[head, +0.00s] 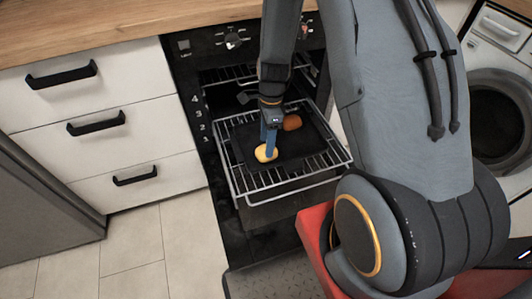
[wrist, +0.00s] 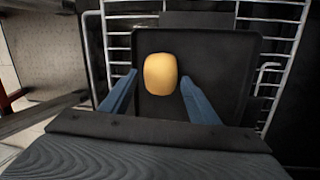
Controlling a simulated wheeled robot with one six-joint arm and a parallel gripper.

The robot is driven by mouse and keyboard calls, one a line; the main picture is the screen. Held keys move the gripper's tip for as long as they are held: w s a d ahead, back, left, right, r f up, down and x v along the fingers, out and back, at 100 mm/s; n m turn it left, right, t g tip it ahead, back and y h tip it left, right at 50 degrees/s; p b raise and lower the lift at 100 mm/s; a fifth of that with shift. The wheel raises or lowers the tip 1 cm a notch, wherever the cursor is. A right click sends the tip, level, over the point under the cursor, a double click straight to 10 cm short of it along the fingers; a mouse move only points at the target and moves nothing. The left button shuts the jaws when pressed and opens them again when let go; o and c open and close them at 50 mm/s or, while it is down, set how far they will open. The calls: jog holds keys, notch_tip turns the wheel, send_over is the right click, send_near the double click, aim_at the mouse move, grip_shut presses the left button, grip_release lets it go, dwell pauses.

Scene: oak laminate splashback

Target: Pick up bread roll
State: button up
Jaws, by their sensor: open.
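A pale golden, rounded piece (head: 266,154), which looks like a bread roll, lies on a black baking tray (head: 240,150). A browner rounded piece (head: 292,122) lies farther back on the same tray; I cannot tell for certain which one is the bread roll. My gripper (head: 269,146) points down over the tray at the golden piece. In the wrist view the golden piece (wrist: 160,74) shows between and just ahead of the two blue fingers, with gaps at both sides. The gripper is open and empty. The brown piece does not show in the wrist view.
The tray sits on a wire rack (head: 236,187) pulled out of the open oven. A white drawer unit (head: 100,110) with black handles stands at left. A washing machine (head: 505,100) stands at right. Tiled floor (head: 120,250) is clear at lower left.

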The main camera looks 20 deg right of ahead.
jog(key=shift+s+a+f, duration=0.1)
jog(key=shift+s+f, duration=0.05)
jog(key=shift+f, duration=0.75)
jog(key=shift+s+f, duration=0.1)
jog(key=shift+f, duration=0.8)
jog(key=shift+s, duration=0.1)
jog(key=c, duration=0.8)
notch_tip(320, 180, up, 10)
jog(key=shift+f+p, duration=0.1)
jog(key=shift+p, duration=0.35)
jog(key=shift+r, duration=0.3)
jog(key=s+r+n+h+p, duration=0.1)
jog(key=r+n+p, duration=0.2)
jog(key=n, duration=0.3)
jog(key=s+r+n+h+p, duration=0.1)
jog(key=r+n+p, duration=0.1)
jog(key=n+p, duration=0.3)
jog(key=s+r+n+h+p, duration=0.1)
jog(key=r+n+p, duration=0.2)
jog(key=n, duration=0.5)
jog(key=shift+s+a+r+n+p, duration=0.15)
jog(key=shift+r+n+p, duration=0.15)
jog(key=shift+n+p, duration=0.15)
